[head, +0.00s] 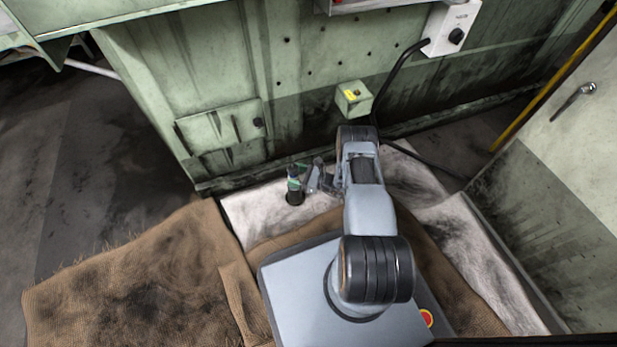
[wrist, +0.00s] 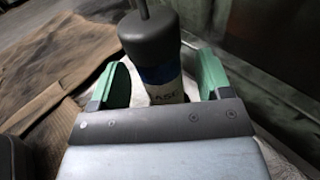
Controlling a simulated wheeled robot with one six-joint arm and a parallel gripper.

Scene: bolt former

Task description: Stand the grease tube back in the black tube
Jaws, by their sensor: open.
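The grease tube (wrist: 160,78) has a dark grey cap with a thin nozzle and a blue and white label. It stands between the two green fingers of my gripper (wrist: 165,74) in the wrist view. The fingers are open, with a gap on each side of the tube. In the head view the grease tube (head: 293,184) is upright, small and partly covered by a green finger. The black tube (head: 294,198) is directly below it on the pale floor sheet. The grease tube's lower end seems to be inside the black tube; its depth is hidden.
A green machine wall (head: 215,80) rises behind, with a small green box (head: 353,98) and a black cable (head: 392,75). Brown sacking (head: 130,280) lies at the left front. A pale cabinet (head: 570,130) stands at the right. The pale sheet (head: 245,215) is clear left of the black tube.

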